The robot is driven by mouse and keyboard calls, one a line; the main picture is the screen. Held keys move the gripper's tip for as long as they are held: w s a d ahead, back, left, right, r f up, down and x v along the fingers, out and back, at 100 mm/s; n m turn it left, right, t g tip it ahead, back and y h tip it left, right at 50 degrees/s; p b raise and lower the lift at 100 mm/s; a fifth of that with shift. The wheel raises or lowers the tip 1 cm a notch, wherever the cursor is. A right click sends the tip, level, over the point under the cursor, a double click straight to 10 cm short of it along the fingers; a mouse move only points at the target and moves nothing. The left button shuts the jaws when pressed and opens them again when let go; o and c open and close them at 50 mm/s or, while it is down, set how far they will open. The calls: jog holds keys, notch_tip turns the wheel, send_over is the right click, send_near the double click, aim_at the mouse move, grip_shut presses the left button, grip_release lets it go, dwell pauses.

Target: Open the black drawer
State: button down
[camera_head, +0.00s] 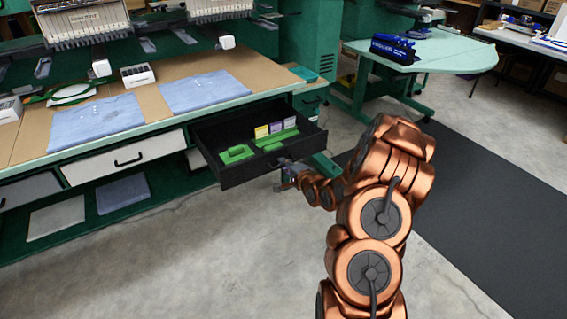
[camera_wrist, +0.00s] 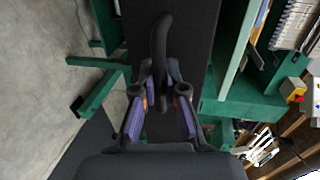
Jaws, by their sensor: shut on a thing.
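The black drawer (camera_head: 233,176) is pulled out from under the right part of the workbench, and its inside shows. Green items (camera_head: 236,154) and several small coloured packs (camera_head: 276,128) lie in it. My gripper (camera_head: 287,172) is at the drawer's front face, near its middle. In the wrist view the drawer front (camera_wrist: 190,30) fills the middle, with its curved black handle (camera_wrist: 159,45) running up from between the fingers. My gripper (camera_wrist: 160,97) is shut on the lower end of this handle as pictured. The contact itself is partly hidden by the fingers.
The workbench (camera_head: 130,110) carries folded blue cloths (camera_head: 205,91). A closed white drawer (camera_head: 125,157) is to the left. A green table (camera_head: 440,52) stands behind at right. Grey floor (camera_head: 200,260) is clear in front, with a dark mat (camera_head: 480,200) at right.

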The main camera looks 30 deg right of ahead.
dwell(0.3)
jog(key=c, duration=1.2)
grip_release()
jog(key=v, duration=0.7)
jog(key=shift+s, duration=0.3)
